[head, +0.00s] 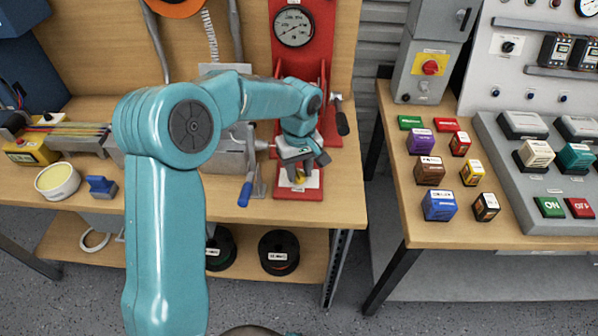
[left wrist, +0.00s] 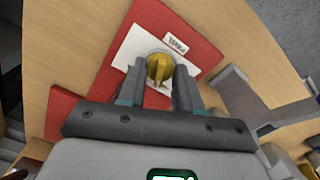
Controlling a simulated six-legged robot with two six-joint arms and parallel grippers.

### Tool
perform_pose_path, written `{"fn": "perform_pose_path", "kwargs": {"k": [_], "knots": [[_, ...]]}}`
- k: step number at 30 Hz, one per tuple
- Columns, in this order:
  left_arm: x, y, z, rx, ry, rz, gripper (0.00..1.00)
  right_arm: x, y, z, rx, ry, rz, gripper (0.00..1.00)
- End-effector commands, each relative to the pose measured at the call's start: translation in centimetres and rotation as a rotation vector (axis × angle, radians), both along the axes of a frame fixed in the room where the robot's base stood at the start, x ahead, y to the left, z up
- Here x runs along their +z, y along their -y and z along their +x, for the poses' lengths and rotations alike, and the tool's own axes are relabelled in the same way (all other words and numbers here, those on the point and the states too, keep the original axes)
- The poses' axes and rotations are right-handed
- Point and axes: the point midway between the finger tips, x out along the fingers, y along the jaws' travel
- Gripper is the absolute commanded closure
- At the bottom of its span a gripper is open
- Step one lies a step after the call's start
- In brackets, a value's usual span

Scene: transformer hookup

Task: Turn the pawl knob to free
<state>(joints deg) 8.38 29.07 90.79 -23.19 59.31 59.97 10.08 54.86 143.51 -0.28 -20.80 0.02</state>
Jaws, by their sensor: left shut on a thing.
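The pawl knob (left wrist: 159,68) is yellow and sits on a white plate (left wrist: 140,47) on a red base, beside a small printed label (left wrist: 176,43). In the left wrist view my left gripper (left wrist: 158,78) has its two fingers on either side of the knob, shut on it. In the head view my left gripper (head: 300,165) reaches down over the red base (head: 285,188), and a bit of yellow shows below it. The label's text is too small to read with certainty. My right gripper is not in view.
A red stand with a round gauge (head: 293,27) rises behind the gripper. A blue-handled lever (head: 245,193) is just left of the red base, and a black-knobbed crank (head: 341,122) is to its right. The right table (head: 405,205) holds several small coloured boxes.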

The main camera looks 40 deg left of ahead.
Motion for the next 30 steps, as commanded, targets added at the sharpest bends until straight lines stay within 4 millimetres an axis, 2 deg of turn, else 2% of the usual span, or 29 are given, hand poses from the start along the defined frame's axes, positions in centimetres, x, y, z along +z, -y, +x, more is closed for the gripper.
{"fn": "perform_pose_path", "kwargs": {"k": [6,15,30], "knots": [[0.0,-0.1,0.1,0.167,0.007,0.002,0.96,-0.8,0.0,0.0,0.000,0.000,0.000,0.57],[0.1,-0.2,0.1,0.314,0.007,0.002,0.96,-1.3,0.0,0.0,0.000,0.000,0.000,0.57],[0.1,-0.2,0.1,0.366,0.007,0.003,0.96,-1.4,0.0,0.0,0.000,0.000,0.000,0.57]]}}
